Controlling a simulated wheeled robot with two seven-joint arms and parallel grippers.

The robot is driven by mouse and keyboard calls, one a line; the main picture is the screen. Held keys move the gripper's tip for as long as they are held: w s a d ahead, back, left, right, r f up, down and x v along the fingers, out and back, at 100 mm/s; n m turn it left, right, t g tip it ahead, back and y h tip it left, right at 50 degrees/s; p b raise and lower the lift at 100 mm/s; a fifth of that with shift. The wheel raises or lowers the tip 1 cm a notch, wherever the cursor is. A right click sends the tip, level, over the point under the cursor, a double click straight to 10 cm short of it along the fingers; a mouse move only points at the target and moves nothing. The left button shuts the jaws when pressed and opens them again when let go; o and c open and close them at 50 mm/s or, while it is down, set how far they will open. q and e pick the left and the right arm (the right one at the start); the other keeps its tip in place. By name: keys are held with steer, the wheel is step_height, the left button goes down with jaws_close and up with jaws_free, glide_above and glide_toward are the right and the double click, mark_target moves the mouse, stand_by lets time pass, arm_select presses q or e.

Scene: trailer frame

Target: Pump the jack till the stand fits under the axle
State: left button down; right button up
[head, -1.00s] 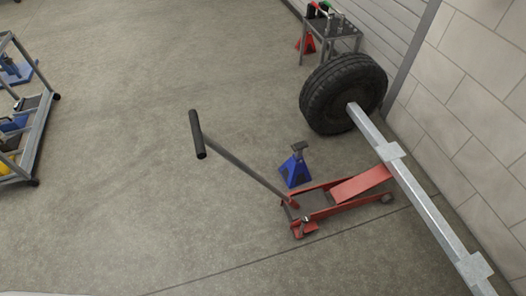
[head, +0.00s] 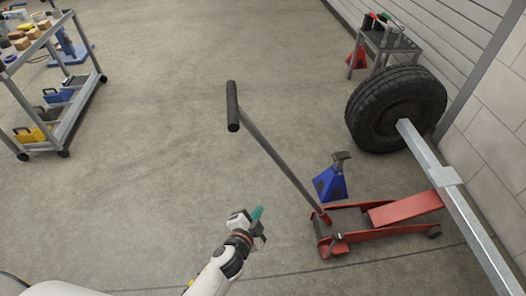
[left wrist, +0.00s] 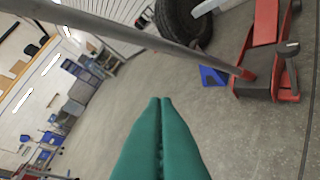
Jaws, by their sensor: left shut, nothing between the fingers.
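A red floor jack (head: 385,222) stands on the floor, its lift arm reaching toward the galvanised axle (head: 468,212); it also shows in the left wrist view (left wrist: 267,60). Its handle (head: 275,153) slants up to the left and ends in a black crossbar grip (head: 232,106). A blue jack stand (head: 331,182) is upright behind the jack, beside the axle and not under it; part of it shows in the left wrist view (left wrist: 213,76). My left gripper (head: 257,213) is shut and empty, left of the jack and below the handle. Its green fingers (left wrist: 160,102) touch each other. My right gripper is out of view.
A black tyre (head: 397,108) is on the axle's far end near the block wall. A small grey table (head: 390,42) with a red stand (head: 356,56) beside it is at the back. A grey cart (head: 62,95) is at left. The middle floor is clear.

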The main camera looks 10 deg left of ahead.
arm_select(q)
step_height(320, 180, up, 11)
steer(key=w+d+m+t+b, duration=0.1)
steer(key=w+m+t+b, duration=0.1)
steer(key=w+t+b, duration=0.15)
steer(key=m+t+b, duration=0.1)
steer(key=t+b, duration=0.2)
glide_toward(263, 139)
steer(key=s+d+r, duration=0.1)
steer(key=d+r, duration=0.2)
steer(key=d, duration=0.1)
steer(key=shift+s+a+r+h, duration=0.1)
steer(key=shift+a+r+h, duration=0.1)
steer(key=shift+h, duration=0.2)
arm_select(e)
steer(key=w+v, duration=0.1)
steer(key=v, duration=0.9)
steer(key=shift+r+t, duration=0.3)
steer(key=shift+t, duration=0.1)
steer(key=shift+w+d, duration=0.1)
